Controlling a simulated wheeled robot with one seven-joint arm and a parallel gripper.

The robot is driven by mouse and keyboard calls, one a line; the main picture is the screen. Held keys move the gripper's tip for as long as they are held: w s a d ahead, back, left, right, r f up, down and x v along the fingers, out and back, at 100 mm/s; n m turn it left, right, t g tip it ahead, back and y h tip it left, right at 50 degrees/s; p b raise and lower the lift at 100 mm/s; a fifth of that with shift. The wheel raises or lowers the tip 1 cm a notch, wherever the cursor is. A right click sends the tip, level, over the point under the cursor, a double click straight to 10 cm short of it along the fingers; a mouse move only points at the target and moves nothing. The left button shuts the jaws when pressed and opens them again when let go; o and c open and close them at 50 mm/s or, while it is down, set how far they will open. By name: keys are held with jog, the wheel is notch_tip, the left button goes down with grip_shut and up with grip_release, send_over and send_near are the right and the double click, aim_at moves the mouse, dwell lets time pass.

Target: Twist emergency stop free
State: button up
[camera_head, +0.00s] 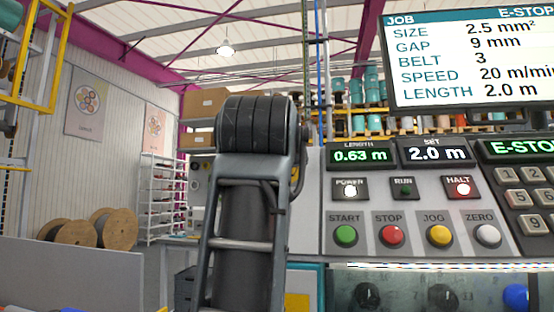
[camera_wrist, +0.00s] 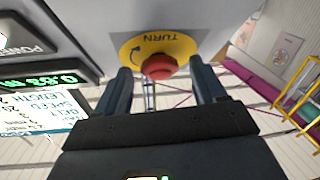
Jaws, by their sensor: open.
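The emergency stop, a red mushroom button (camera_wrist: 159,66) on a yellow disc (camera_wrist: 180,45) marked TURN with a curved arrow, shows in the wrist view. It sits on the grey panel's side. My gripper (camera_wrist: 158,78) is open, with one dark finger on each side of the button in the picture. I cannot tell whether either finger touches it. In the head view the button is not visible. The control panel (camera_head: 410,200) stands at the right there. Its screen (camera_head: 470,58) reads E-STOP, and the HALT lamp (camera_head: 463,188) is lit red.
START, STOP, JOG and ZERO buttons (camera_head: 392,235) and a keypad (camera_head: 527,198) are on the panel front. My arm fills the middle of the head view. Wooden cable reels (camera_head: 110,228) and a white rack (camera_head: 160,195) stand far back left.

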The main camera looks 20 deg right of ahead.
jog(key=c, duration=1.1)
jog(key=shift+o, duration=0.2)
